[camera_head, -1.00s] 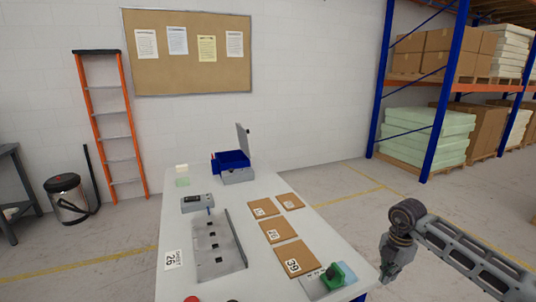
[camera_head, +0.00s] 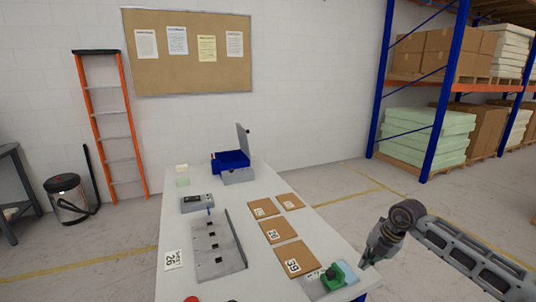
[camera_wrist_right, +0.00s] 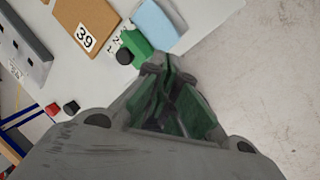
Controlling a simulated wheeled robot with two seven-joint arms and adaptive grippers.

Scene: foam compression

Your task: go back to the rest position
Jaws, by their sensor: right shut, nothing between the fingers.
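My right gripper (camera_head: 368,262) is at the right of the head view, beside the table's near right corner, with its fingers angled down and to the left. In the right wrist view my right gripper (camera_wrist_right: 160,66) is shut and empty, its fingertips close to the green object in the picture. That green block with a dark knob (camera_head: 345,273) sits on the near right corner of the table; it also shows in the right wrist view (camera_wrist_right: 138,42). I cannot tell whether they touch. My left gripper is not in view.
The white table (camera_head: 195,280) carries several brown numbered boards (camera_head: 292,258), a grey slotted plate (camera_head: 232,252), a small grey device (camera_head: 197,203) and a blue bin (camera_head: 231,160). A light blue pad (camera_wrist_right: 160,25) lies by the green block. The floor right of the table is clear.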

